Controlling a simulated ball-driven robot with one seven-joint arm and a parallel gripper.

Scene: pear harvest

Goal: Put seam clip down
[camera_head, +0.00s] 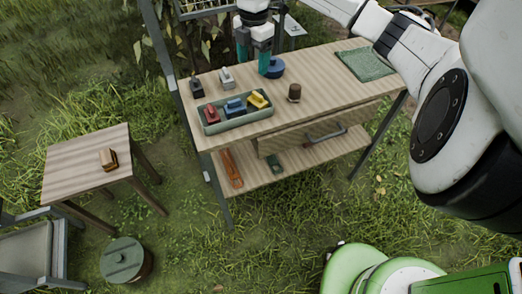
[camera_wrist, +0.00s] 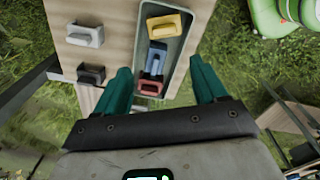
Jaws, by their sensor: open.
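My gripper (camera_head: 252,66) has teal fingers, open, above the back of the workbench; nothing shows between them. In the wrist view my gripper (camera_wrist: 163,76) is spread wide, with part of the tray in view between the fingers. Red (camera_head: 211,114), blue (camera_head: 235,107) and yellow (camera_head: 259,99) clip-like pieces sit in the green-grey tray (camera_head: 238,122). A light grey piece (camera_head: 226,77) and a black piece (camera_head: 197,88) stand on the bench behind it; both also show in the wrist view, grey (camera_wrist: 85,36) and black (camera_wrist: 91,73). I cannot tell which is the seam clip.
The wooden workbench (camera_head: 325,85) holds a blue round pot (camera_head: 274,68) beside my gripper, a brown cup (camera_head: 294,93) and a green cloth (camera_head: 365,65). A drawer (camera_head: 315,133) hangs below the top. A small side table (camera_head: 80,165) with a brown block (camera_head: 108,159) stands left.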

